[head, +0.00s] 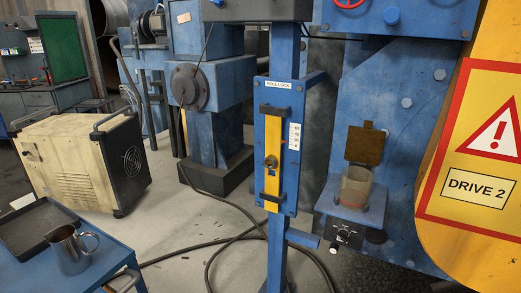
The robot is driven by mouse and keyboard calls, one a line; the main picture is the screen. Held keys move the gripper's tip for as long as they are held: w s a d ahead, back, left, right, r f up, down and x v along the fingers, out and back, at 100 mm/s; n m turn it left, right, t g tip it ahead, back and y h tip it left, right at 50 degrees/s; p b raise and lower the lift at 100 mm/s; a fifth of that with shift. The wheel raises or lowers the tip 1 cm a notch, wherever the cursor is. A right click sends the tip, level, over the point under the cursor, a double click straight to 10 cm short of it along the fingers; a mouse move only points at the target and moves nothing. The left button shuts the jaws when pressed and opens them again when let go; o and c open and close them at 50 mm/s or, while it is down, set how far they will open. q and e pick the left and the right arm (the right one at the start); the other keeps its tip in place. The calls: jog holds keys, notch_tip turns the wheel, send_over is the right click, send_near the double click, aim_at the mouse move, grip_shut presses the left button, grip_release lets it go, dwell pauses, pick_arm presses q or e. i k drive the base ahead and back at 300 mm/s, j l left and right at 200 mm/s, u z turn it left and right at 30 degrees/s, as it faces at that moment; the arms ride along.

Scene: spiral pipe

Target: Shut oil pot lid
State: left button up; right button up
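The oil pot (356,187) is a small translucent cup on a blue shelf bracket at the right of the head view. Its brown square lid (366,144) stands upright, hinged open behind the pot's mouth. A dark fitting with a small light-coloured knob (343,236) sits below the shelf. Neither of my grippers shows in the head view.
A blue post with a yellow "ROLL LOCK" bar (271,165) stands left of the pot. A yellow "DRIVE 2" guard (480,170) is close on the right. A metal jug (70,250) and tray (38,228) sit on a blue cart. Hoses lie on the floor.

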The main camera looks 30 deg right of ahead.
aim_at(366, 144)
jog(key=z, duration=1.7)
